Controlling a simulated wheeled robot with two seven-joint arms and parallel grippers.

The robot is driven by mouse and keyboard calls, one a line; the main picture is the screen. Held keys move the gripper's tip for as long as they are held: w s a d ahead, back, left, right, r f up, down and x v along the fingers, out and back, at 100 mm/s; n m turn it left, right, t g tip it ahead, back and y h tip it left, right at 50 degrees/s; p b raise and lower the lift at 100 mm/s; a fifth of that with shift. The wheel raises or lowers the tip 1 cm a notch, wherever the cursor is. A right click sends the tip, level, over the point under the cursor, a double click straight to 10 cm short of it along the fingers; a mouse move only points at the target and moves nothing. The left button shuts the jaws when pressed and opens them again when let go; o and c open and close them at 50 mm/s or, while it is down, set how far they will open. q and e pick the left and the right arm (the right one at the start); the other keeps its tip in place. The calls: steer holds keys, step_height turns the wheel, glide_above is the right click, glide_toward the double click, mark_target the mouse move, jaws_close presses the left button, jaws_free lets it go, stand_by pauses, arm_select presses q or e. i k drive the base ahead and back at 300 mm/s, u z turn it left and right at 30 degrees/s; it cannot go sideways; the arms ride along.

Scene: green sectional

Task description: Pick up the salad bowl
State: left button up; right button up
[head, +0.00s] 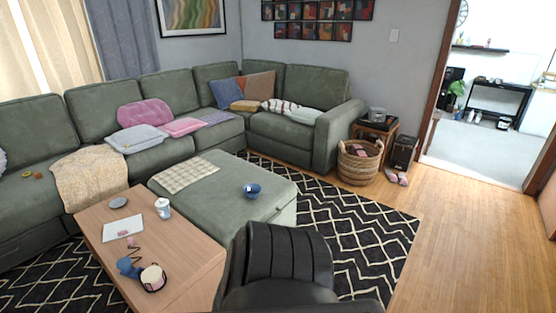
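A small blue bowl (252,191), the only bowl I can make out and likely the salad bowl, sits on the green ottoman section (225,205) of the sofa, toward its right side. Its inside is too small to make out clearly. Nothing touches it. Neither of my grippers shows in the head view.
A wooden coffee table (185,265) left of the ottoman holds a cup (163,208), a white tablet-like item (122,228) and headphones. The patterned rug (375,240) and wood floor to the right are clear.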

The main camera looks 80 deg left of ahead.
mark_target(252, 190)
steer(key=u, duration=3.1)
steer(key=k, duration=0.4)
steer(key=z, duration=1.3)
steer(key=i, duration=1.9)
steer(key=z, duration=0.35)
steer(key=i, duration=1.55)
steer(key=u, duration=0.5)
